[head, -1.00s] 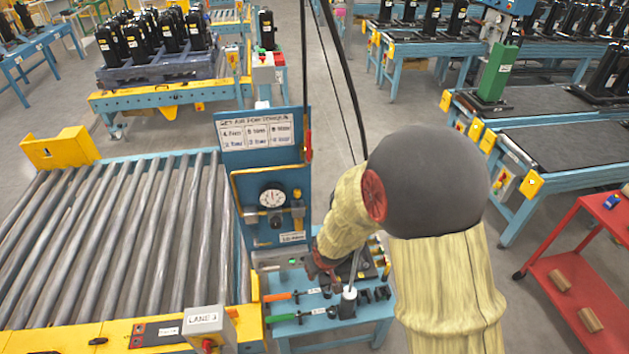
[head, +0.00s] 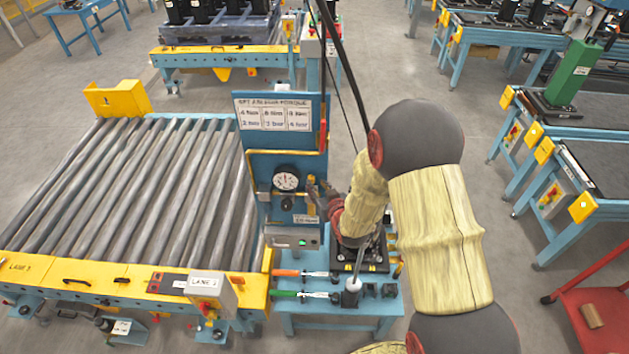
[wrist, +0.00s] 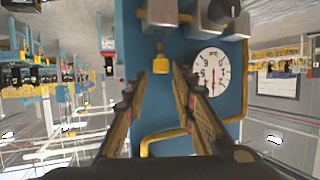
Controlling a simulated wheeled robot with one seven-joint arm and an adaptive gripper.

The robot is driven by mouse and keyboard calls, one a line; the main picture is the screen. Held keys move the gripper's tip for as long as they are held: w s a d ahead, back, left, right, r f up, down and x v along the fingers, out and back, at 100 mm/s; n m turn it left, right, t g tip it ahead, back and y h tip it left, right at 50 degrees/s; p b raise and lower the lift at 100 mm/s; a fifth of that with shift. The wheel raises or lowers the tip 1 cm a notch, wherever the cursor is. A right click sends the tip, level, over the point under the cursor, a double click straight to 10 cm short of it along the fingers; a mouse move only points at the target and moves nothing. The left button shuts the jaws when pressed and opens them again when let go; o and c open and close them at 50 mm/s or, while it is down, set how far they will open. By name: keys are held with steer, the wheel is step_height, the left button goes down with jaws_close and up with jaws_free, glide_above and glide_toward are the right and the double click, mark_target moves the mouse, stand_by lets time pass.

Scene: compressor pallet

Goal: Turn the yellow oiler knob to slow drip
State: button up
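The yellow oiler knob (wrist: 160,64) hangs below a grey metal fitting (wrist: 160,14) on the blue panel in the wrist view. My gripper (wrist: 161,76) is open. Its two fingers point at the knob, with the knob between and slightly beyond the tips; I see no contact. In the head view my gripper (head: 318,190) is at the right edge of the blue panel (head: 262,160). It partly covers the oiler there, and a little yellow (head: 311,208) shows beneath it. The knob's setting cannot be read.
A round white gauge (head: 286,179) sits left of the oiler, with yellow pipe around it. A torque sign (head: 273,114) tops the panel. A roller conveyor (head: 140,190) lies left.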

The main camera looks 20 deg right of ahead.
mark_target(313, 180)
steer(key=shift+p+x, duration=0.3)
steer(key=shift+x, duration=2.1)
steer(key=shift+a, duration=0.1)
steer(key=shift+c, duration=1)
steer(key=c, duration=0.4)
jaws_close()
